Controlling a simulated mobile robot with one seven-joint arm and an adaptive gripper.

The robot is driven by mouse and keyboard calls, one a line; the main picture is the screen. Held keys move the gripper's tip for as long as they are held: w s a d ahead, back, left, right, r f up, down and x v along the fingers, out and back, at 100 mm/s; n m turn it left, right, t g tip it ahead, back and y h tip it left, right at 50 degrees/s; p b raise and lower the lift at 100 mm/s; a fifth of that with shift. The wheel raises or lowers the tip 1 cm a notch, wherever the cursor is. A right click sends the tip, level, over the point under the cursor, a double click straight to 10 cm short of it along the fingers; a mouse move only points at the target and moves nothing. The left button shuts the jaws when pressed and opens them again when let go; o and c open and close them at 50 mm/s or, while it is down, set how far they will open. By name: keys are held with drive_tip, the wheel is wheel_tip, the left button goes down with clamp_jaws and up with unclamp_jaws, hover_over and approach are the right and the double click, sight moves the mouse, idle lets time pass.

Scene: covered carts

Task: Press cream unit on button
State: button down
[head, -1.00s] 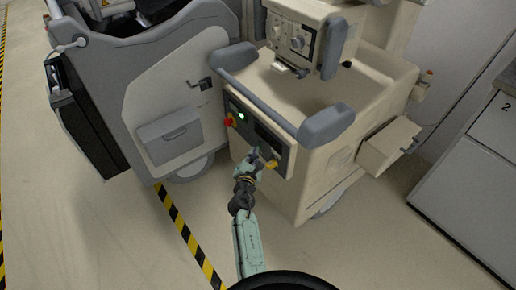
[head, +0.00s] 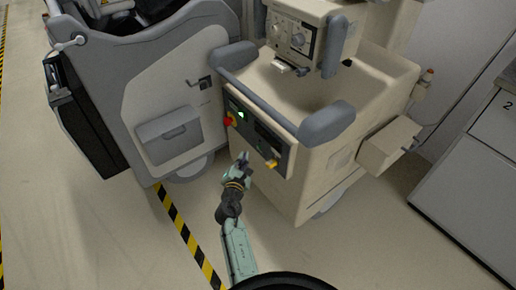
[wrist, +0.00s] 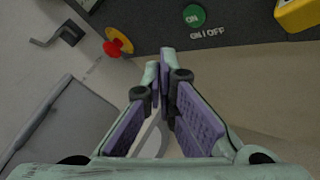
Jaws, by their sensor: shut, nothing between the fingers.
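The cream unit (head: 340,190) is a wheeled cart with grey handles and a dark control panel (head: 285,156) on its near face. In the wrist view, a round green ON button (wrist: 193,15) sits on the panel above "ON | OFF" lettering, near the top edge. My gripper (head: 243,157) is shut and empty, in front of the panel's lower edge in the head view. In the wrist view its fingertips (wrist: 160,62) are below the button and appear apart from it. The button is too small to make out surely in the head view.
A red knob (head: 230,119) with a yellow base and a yellow part (head: 272,163) flank the button. A small green light (head: 240,114) shows on the panel. A grey cart (head: 150,95) stands close at left, a cabinet (head: 465,190) at right. Floor in front is clear.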

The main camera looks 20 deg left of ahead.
drive_tip(key=shift+s+a, duration=0.6)
drive_tip(key=shift+s, duration=0.15)
idle(0.3)
